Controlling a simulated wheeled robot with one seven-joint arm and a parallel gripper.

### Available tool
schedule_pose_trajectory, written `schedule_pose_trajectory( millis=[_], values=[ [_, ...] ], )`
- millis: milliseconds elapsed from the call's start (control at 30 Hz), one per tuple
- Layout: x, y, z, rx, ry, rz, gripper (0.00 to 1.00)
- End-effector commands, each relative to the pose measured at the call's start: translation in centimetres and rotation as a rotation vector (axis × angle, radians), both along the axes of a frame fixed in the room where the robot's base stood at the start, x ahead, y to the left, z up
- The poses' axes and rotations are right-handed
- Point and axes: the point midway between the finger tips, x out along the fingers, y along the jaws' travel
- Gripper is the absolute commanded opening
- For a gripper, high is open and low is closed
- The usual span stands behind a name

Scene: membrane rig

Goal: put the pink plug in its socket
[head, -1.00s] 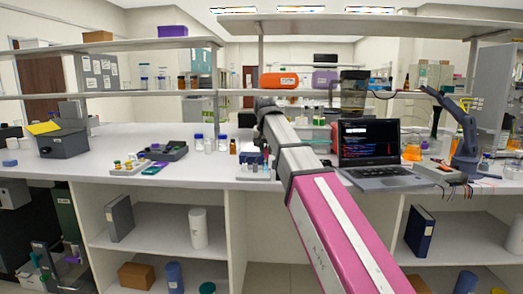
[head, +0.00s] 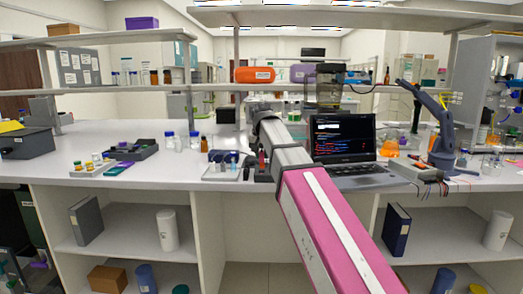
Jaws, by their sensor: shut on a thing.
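My arm rises from the bottom right, with a pink link and then a grey link, to a dark wrist above the bench. Just left of the grey link, a small dark block (head: 265,173) with a thin reddish upright piece (head: 262,157) is partly covered by the arm. Beside it a pale tray (head: 222,176) carries dark blue and white small parts.
An open laptop (head: 342,140) stands right of my arm, with a blue desktop arm (head: 440,135) beyond it. Left are small bottles (head: 169,141), a dark tray device (head: 133,151) and a grey bin (head: 28,144). A shelf (head: 120,90) crosses above.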

Motion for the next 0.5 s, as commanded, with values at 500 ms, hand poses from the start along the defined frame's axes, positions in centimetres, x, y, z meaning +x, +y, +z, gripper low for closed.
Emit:
schedule_pose_trajectory(
  millis=[500],
  values=[
    [0.0, 0.0, -3.6, 0.0, -0.001, 0.0, 0.0]
  ],
)
